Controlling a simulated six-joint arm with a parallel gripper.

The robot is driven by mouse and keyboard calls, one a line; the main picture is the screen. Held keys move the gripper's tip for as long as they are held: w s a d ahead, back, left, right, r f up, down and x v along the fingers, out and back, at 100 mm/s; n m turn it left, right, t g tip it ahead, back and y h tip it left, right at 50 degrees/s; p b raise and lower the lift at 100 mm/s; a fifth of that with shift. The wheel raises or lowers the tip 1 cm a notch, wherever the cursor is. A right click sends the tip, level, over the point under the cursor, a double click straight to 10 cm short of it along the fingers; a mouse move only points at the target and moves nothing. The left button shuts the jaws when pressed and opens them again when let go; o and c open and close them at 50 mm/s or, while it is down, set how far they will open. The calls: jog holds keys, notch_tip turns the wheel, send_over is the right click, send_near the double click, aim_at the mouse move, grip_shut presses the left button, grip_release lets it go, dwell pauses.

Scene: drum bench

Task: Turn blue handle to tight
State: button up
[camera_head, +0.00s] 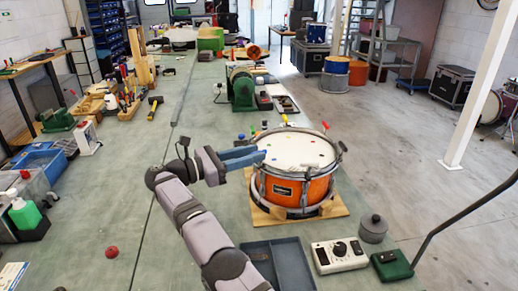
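An orange snare drum (292,186) with a pale head stands on a wooden board on the bench. Small coloured pieces sit around its rim and on its head. A small blue piece (241,136) shows at the drum's far left side; I cannot tell whether it is the blue handle.
A grey tray (257,249), a white control box (338,255), a grey lidded pot (373,228) and a green box (391,264) lie in front of the drum. A green machine (241,90) stands behind.

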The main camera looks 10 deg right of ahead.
jog(key=shift+s+a, duration=0.15)
jog(key=shift+a, duration=0.25)
